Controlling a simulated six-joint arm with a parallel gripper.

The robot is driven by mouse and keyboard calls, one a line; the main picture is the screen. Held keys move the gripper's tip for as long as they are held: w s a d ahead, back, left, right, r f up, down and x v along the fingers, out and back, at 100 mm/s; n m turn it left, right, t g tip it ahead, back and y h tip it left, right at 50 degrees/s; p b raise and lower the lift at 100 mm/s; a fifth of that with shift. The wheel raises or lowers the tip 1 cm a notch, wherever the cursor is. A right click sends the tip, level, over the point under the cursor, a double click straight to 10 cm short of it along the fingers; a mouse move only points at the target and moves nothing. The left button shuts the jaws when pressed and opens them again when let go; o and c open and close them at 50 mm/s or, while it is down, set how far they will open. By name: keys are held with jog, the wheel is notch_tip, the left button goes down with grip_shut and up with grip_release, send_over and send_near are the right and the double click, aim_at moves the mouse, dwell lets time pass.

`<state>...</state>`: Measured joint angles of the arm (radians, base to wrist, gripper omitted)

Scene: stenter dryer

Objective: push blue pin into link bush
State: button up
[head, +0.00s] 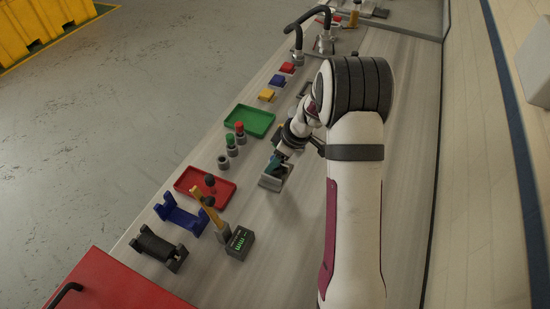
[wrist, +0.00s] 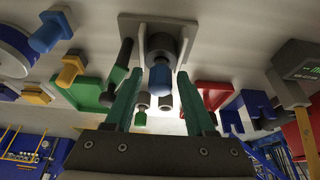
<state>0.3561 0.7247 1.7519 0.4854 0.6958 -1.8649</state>
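The blue pin (wrist: 160,79) shows in the wrist view, end-on to the dark grey link bush (wrist: 160,44) and partly in it or against its mouth; I cannot tell how deep. The bush sits on a light grey fixture plate (wrist: 188,30), which in the head view is the grey fixture (head: 268,182) on the bench. My gripper (wrist: 159,76) has its two green fingers apart, one each side of the pin, with gaps visible. In the head view my gripper (head: 274,164) is low over the fixture, and the pin and bush are hidden.
A green tray (head: 250,121) and a red tray (head: 223,197) lie to the left. Between them stand red-topped and green-topped pins in grey holders and an empty grey bush (head: 223,162). A gauge (head: 240,242) and blue cradle (head: 181,215) stand nearer. The bench right of the gauge is clear.

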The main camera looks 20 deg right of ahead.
jog(key=shift+o, duration=0.5)
jog(key=v, duration=1.5)
jog(key=shift+s+r, duration=0.15)
jog(key=shift+r, duration=0.25)
jog(key=s+a+r+m+g, duration=0.1)
jog(key=s+a+r+m, duration=0.3)
jog(key=s+a, duration=0.45)
jog(key=s+a+f+m+g, duration=0.1)
jog(key=s+a+m, duration=0.2)
jog(key=s, duration=0.6)
jog(key=s+a+f+m+g+h, duration=0.1)
jog(key=s+a+m, duration=0.3)
jog(key=s+m, duration=0.3)
jog(key=s, duration=0.3)
jog(key=shift+s+a+f+m, duration=0.15)
jog(key=shift+s+a+m, duration=0.1)
jog(key=shift+s+m, duration=0.05)
